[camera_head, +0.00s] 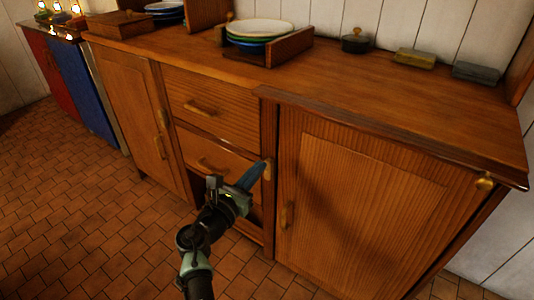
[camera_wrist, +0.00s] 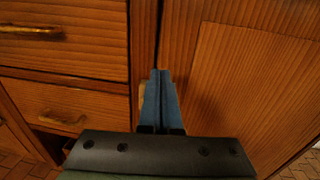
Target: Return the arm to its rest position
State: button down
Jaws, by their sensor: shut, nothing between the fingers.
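My gripper (camera_head: 256,172) reaches toward the front of the wooden cabinet (camera_head: 370,195). Its blue fingers are shut together with nothing between them. In the wrist view the fingers (camera_wrist: 160,90) point at the upright strip between the drawers and the right door. A pale rounded piece, perhaps a knob, shows just beside the fingertips. I cannot tell whether the fingers touch it or the cabinet. My arm comes up from the bottom of the head view.
The upper drawer (camera_head: 215,95) and lower drawer (camera_head: 225,155) are left of my gripper. A dark opening lies below them. Stacked plates in a wooden rack (camera_head: 290,45), a small dark pot (camera_head: 355,41) and two blocks stand on the counter. Tiled floor (camera_head: 80,200) is clear at left.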

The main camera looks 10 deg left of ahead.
jog(key=a+p+v, duration=0.1)
jog(key=v, duration=0.4)
jog(key=s+d+r+m+t+y, duration=0.15)
jog(key=d+r+m, duration=0.25)
jog(key=r+m, duration=0.8)
jog(key=d+r+m+t+y, duration=0.15)
jog(key=d+r+m, duration=0.45)
jog(key=r, duration=1)
jog(key=s+d+r+m+t+y+p, duration=0.15)
jog(key=s+r+m+t, duration=0.25)
jog(key=s+r+m, duration=0.5)
jog(key=s+r+m+t+y+p, duration=0.15)
jog(key=s+r+m+t, duration=0.3)
jog(key=s+r, duration=0.9)
notch_tip(320, 180, up, 30)
jog(key=w+p, duration=0.2)
jog(key=p, duration=2.5)
jog(key=shift+w+g+y, duration=0.3)
jog(key=shift+g+y, duration=0.05)
jog(key=shift+y, duration=0.05)
